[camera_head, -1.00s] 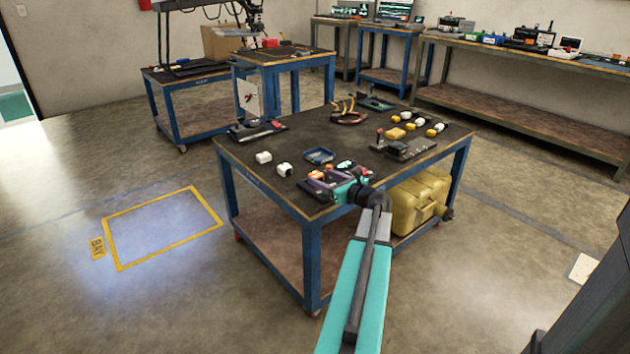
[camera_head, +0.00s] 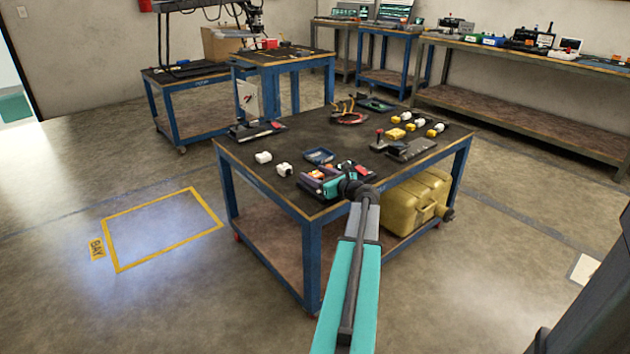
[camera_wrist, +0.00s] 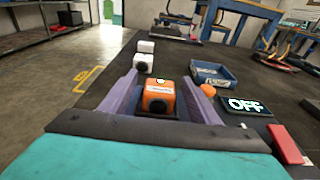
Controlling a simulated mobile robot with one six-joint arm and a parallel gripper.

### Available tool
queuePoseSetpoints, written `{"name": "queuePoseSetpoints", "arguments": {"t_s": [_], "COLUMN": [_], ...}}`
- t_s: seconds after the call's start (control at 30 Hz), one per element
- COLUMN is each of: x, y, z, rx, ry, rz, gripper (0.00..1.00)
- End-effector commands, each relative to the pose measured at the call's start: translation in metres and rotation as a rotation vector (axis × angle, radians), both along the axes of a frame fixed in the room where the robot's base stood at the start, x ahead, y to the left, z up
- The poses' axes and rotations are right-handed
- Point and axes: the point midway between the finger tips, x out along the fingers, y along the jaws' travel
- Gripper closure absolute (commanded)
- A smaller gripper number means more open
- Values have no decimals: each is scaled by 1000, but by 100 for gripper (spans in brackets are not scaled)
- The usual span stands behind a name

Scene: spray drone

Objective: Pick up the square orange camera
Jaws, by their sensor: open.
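The square orange camera (camera_wrist: 159,97) stands on the dark tabletop in the wrist view, with a dark round lens and a pale label on its front. My gripper (camera_wrist: 163,90) is open, and its two purple fingers reach out on either side of the camera without visibly closing on it. In the head view my gripper (camera_head: 318,182) is low over the front corner of the table. There the camera is small, and my arm and gripper crowd it, so I cannot tell it clearly from nearby orange pieces.
An "OFF" display (camera_wrist: 250,105) and a red block (camera_wrist: 286,144) are at right. The table edge runs along the left.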

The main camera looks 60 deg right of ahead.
Motion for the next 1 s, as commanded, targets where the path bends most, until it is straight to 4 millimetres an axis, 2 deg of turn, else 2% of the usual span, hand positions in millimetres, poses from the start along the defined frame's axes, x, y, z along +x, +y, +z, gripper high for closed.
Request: {"name": "queuePoseSetpoints", "arguments": {"t_s": [0.47,0.8,1.0], "x": [0,0,0], "y": [1,1,1], "z": [0,0,0], "rx": [0,0,0], "ry": [0,0,0], "rz": [0,1,1], "gripper": [44,99,100]}}
